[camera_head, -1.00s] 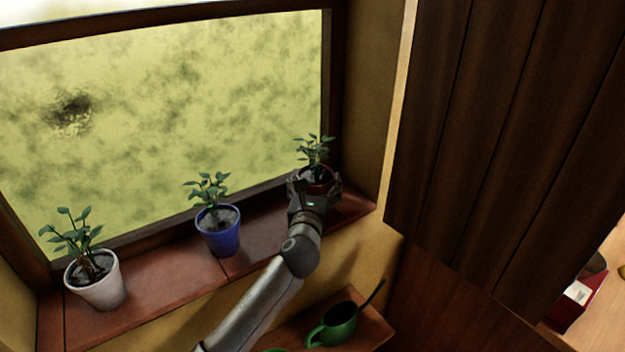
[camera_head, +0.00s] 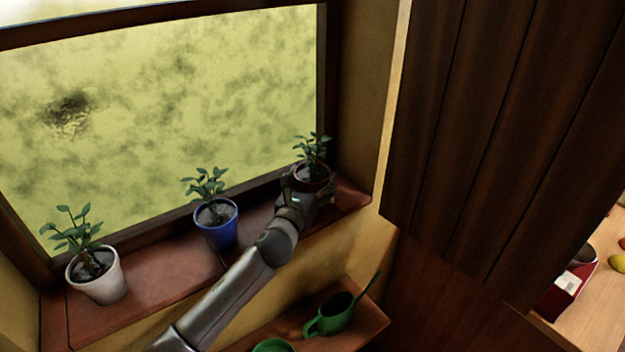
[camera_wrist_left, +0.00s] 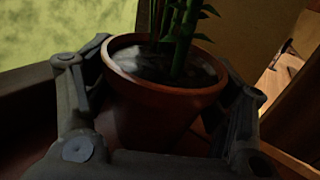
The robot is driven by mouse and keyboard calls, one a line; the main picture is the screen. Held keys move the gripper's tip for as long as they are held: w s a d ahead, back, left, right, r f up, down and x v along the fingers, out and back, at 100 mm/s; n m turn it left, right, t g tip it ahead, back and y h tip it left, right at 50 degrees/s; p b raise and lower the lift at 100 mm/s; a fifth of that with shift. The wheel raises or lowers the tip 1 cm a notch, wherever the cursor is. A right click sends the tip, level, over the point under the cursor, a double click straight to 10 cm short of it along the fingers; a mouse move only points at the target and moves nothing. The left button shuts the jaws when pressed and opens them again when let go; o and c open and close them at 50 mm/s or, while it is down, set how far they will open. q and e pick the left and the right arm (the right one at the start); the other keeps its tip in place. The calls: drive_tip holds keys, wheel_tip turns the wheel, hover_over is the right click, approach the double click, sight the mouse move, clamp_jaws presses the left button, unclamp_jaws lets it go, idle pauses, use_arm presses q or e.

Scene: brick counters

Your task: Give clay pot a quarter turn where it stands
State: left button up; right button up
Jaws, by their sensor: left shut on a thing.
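The clay pot (camera_head: 311,184), reddish brown with a green plant in it, stands on the window sill at its right end. My left gripper (camera_head: 306,192) is shut on the pot from the front. In the left wrist view the clay pot (camera_wrist_left: 160,105) fills the space between the two fingers of my left gripper (camera_wrist_left: 165,95), one finger on each side. The pot looks upright. Its lower part is hidden by the gripper. My right gripper is not in view.
A blue pot (camera_head: 217,232) and a white pot (camera_head: 98,280), each with a plant, stand left on the brick sill (camera_head: 165,296). Below, a green watering can (camera_head: 331,315) stands on a wooden shelf. A dark wooden panel (camera_head: 480,130) rises at the right.

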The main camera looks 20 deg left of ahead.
use_arm(q)
drive_tip(key=shift+r, duration=0.15)
drive_tip(key=o, duration=1.5)
drive_tip(key=shift+c, duration=0.2)
drive_tip(key=shift+s+f, duration=0.1)
drive_tip(key=shift+f, duration=0.1)
drive_tip(key=s, duration=1.2)
drive_tip(key=shift+a+r, duration=0.1)
drive_tip(key=shift+a, duration=0.2)
